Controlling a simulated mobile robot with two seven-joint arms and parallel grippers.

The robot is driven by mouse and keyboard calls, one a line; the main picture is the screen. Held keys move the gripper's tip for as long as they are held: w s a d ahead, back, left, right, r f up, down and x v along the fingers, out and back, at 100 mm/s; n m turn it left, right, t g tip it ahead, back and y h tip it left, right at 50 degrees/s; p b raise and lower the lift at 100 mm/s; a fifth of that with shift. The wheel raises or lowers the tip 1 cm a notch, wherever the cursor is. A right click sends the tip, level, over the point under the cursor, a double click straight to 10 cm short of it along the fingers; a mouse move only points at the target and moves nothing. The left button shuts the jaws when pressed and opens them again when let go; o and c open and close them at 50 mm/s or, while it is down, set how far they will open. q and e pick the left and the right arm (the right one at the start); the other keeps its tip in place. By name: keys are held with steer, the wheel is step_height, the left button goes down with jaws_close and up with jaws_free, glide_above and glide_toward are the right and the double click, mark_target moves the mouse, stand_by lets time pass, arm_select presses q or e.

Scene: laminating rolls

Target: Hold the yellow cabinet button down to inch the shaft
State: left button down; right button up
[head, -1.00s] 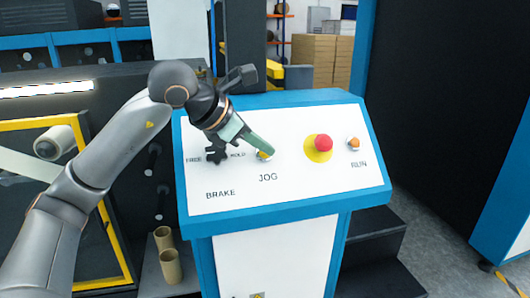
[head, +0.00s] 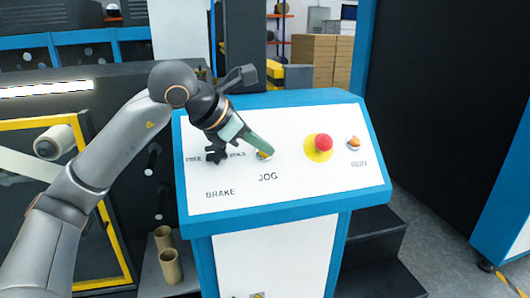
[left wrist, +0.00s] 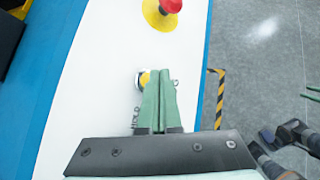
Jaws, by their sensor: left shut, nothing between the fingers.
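The yellow JOG button (head: 263,157) sits on the white sloped top of the blue cabinet (head: 275,222), above the label JOG. My left gripper (head: 269,152) is shut and empty, its green fingertips over the button and partly hiding it. In the left wrist view the button (left wrist: 144,79) shows as a yellow disc in a pale ring, beside the shut fingertips (left wrist: 163,72). I cannot tell whether the fingers touch it or how far it is pressed. Green finger-like parts of my right gripper (left wrist: 313,92) show at the right edge of that view; their opening is unclear.
A red mushroom button (head: 323,143) on a yellow disc and an orange button (head: 354,143) stand to the right on the panel. A black BRAKE knob (head: 216,153) is to the left. A machine with a yellow frame and rolls (head: 53,142) stands at left.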

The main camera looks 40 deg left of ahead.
arm_select(q)
steer(key=shift+w+a+f, duration=0.15)
steer(key=shift+a+f, duration=0.05)
steer(key=shift+w+a+f, duration=0.15)
steer(key=shift+a+f, duration=0.05)
steer(key=shift+f, duration=0.1)
stand_by(1.2)
steer(key=shift+r, duration=0.1)
stand_by(3.8)
steer(key=shift+s+d+r, duration=0.35)
steer(key=shift+d+r, duration=0.1)
steer(key=shift+r, duration=0.05)
steer(key=shift+s+d+r+p, duration=0.6)
steer(key=shift+d+r+p, duration=0.1)
steer(key=shift+r+p, duration=0.25)
steer(key=shift+s+d+r+p, duration=0.55)
steer(key=shift+d+r+p, duration=0.1)
steer(key=shift+r+p, duration=0.25)
steer(key=shift+f, duration=0.1)
